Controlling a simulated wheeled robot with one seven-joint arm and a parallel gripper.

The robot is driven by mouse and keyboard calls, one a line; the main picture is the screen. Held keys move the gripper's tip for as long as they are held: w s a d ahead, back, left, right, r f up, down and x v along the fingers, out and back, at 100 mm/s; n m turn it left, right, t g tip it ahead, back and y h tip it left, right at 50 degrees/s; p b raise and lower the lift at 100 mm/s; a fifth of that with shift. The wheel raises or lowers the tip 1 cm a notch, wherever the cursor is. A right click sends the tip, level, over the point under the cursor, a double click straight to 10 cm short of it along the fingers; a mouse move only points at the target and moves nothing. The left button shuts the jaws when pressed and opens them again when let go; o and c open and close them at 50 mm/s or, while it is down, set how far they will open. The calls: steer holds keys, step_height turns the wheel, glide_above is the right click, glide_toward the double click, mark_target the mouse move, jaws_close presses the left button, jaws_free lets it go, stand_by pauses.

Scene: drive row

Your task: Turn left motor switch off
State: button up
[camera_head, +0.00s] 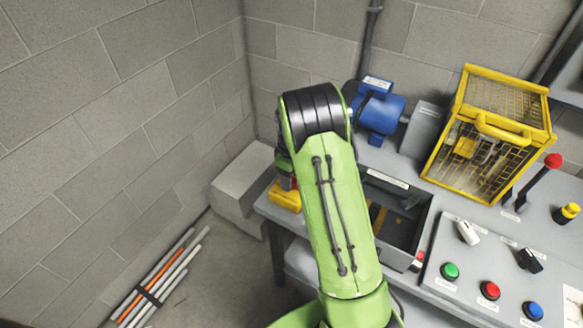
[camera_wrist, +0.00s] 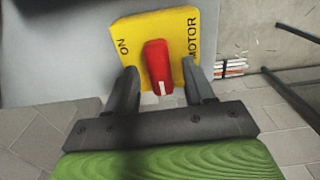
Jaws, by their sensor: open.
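The motor switch is a yellow plate (camera_wrist: 178,22) with a red knob (camera_wrist: 157,62), in the upper middle of the wrist view. The plate reads "ON" at left and "MOTOR" at right. A white mark on the knob's end points down toward my gripper's palm. My gripper (camera_wrist: 161,76) is open, with one dark finger on each side of the knob and visible gaps between. In the head view, a yellow switch housing (camera_head: 285,197) shows at the bench's left end, partly hidden by my green arm. My fingers are hidden there.
A blue motor (camera_head: 380,112) stands behind my arm, with a yellow mesh guard (camera_head: 487,135) to its right. A panel with buttons (camera_head: 450,271) and a red-topped lever (camera_head: 553,161) lies at right. Rods (camera_head: 160,280) lie on the floor at left.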

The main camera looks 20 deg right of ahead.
step_height(320, 180, up, 16)
steer(key=p, duration=0.2)
steer(key=shift+f+p, duration=0.25)
steer(key=shift+p, duration=0.05)
